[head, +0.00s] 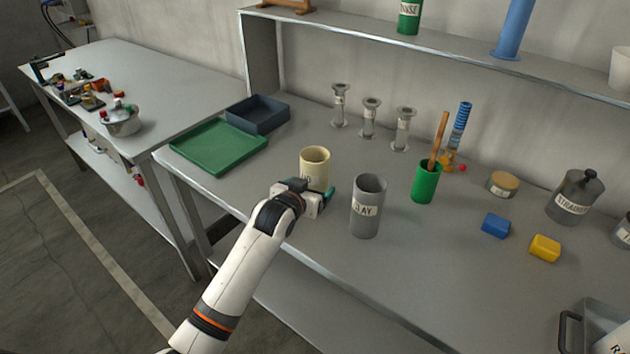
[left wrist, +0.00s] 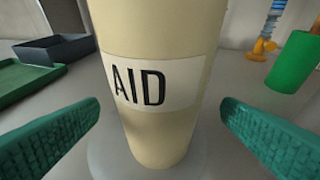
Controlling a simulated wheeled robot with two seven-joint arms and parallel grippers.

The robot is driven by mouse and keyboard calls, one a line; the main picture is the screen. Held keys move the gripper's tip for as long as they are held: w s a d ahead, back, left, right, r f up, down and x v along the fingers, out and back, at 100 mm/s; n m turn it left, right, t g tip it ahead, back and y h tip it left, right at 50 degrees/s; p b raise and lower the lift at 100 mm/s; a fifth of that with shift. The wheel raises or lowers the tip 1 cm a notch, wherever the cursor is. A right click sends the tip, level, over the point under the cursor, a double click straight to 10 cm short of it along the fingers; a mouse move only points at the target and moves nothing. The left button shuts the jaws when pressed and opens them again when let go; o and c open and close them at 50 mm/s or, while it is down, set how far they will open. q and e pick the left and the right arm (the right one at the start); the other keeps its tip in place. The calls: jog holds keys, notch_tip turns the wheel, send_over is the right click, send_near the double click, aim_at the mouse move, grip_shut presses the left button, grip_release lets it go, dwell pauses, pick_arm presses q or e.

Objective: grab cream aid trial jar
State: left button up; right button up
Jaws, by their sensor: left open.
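The cream jar (head: 315,165) stands upright on the grey bench near its front edge. In the left wrist view the jar (left wrist: 155,60) fills the middle, with a white label reading "AID". My left gripper (head: 314,194) is at the near side of the jar. Its two green fingers (left wrist: 160,122) are spread, one on each side of the jar, with a gap between each finger and the wall. The jar's base shows between the fingers. My right gripper is not in view.
A grey jar (head: 367,208) stands close to the right of the cream jar. A green cup (head: 425,183) with a wooden stick is further right. A green tray (head: 208,158) and a dark tray (head: 259,115) lie to the left. Blue (head: 496,225) and yellow blocks (head: 545,248) lie at right.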

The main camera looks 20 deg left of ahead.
aim_at(315, 183)
pick_arm(q)
jog(key=shift+p+x, duration=0.3)
jog(key=shift+x, duration=2)
jog(key=c, duration=1.1)
